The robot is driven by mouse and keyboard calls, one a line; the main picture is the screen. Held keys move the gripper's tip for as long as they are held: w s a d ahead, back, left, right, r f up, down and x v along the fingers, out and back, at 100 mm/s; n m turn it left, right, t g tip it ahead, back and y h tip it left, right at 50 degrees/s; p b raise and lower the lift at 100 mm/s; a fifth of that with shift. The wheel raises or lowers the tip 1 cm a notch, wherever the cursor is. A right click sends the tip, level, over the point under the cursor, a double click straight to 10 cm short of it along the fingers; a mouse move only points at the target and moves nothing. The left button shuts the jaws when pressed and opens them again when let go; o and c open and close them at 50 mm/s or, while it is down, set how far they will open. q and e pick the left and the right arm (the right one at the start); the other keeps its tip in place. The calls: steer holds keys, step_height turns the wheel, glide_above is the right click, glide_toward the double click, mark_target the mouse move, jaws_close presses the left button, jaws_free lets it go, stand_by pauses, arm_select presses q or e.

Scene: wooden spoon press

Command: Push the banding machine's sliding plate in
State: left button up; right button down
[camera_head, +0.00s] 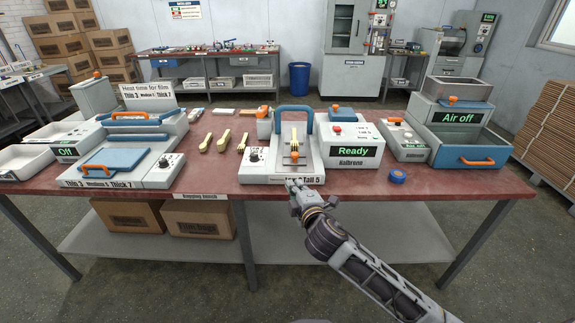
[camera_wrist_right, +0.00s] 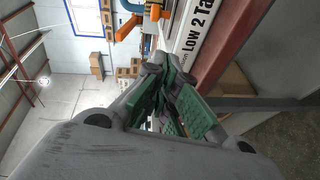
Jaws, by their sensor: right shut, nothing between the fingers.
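The banding machine (camera_head: 310,178) stands at the table's front edge, a white base with a blue arch (camera_head: 309,120) and a dial on its left. Its grey sliding plate (camera_head: 294,162) carries an orange knob (camera_head: 294,156) at the front, with a wooden piece behind it. My right gripper (camera_head: 292,184) is at the machine's front, just in front of the plate, and covers part of the front label. In the right wrist view the gripper (camera_wrist_right: 160,75) is shut and empty, and an orange part (camera_wrist_right: 126,28) shows beyond its tips. My left gripper is out of view.
A white box reading "Ready" (camera_head: 354,165) stands close on the right. Wooden forks and spoons (camera_head: 223,141) lie on the red table (camera_head: 215,180) to the left. Blue tape (camera_head: 397,176) lies at the right front. Floor in front of the table is clear apart from my arm.

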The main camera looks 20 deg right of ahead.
mark_target(289, 171)
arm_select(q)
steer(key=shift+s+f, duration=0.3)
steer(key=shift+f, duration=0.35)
arm_select(e)
steer(key=shift+w+a+r+n+t, duration=0.2)
steer(key=shift+w+r+n+t, duration=0.1)
steer(key=shift+r+n, duration=0.25)
steer(key=shift+w, duration=0.15)
